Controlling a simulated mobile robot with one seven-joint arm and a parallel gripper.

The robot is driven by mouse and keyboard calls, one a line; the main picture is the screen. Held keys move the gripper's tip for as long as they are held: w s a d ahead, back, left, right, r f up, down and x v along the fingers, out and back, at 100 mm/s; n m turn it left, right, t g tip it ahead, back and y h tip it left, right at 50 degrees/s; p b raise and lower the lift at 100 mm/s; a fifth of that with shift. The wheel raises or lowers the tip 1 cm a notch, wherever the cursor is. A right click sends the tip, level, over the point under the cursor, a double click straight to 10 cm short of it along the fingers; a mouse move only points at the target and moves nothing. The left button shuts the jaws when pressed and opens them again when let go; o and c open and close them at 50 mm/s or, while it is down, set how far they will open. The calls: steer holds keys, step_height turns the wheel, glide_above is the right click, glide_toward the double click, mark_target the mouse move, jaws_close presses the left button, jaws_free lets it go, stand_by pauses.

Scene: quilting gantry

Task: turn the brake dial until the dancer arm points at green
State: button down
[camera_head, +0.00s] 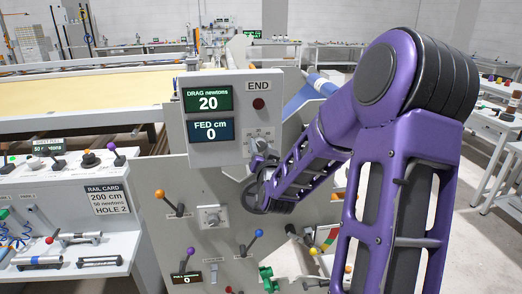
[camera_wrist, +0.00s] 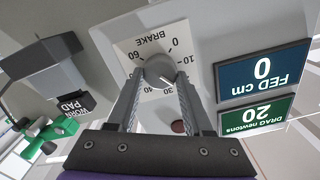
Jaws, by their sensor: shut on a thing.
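The brake dial (camera_wrist: 158,72) is a grey knob on a white plate marked BRAKE with numbers from 0 to 60, upside down in the wrist view. My gripper (camera_wrist: 157,82) is shut on the knob, one finger on each side. In the head view the dial (camera_head: 258,143) sits on the grey panel below the END label, and my gripper (camera_head: 262,155) reaches it from below right. Where the knob points is unclear. A coloured scale (camera_head: 325,238) shows low behind my arm, partly hidden. I cannot make out the dancer arm's pointing.
The drag display (camera_head: 208,102) reads 20 newtons and the fed display (camera_head: 211,131) reads 0 cm. Levers with orange (camera_head: 160,194) and blue (camera_head: 259,233) knobs stand out below. A rail card (camera_head: 106,199) stands at left. A worn-pad label (camera_wrist: 71,103) is near the dial.

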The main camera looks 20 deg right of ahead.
steer(key=m+b, duration=0.2)
steer(key=m, duration=0.3)
steer(key=shift+d, duration=0.1)
steer(key=shift+m+b, duration=0.3)
stand_by(0.4)
steer(key=shift+c, duration=1.5)
jaws_free()
steer(key=shift+s+f, duration=0.1)
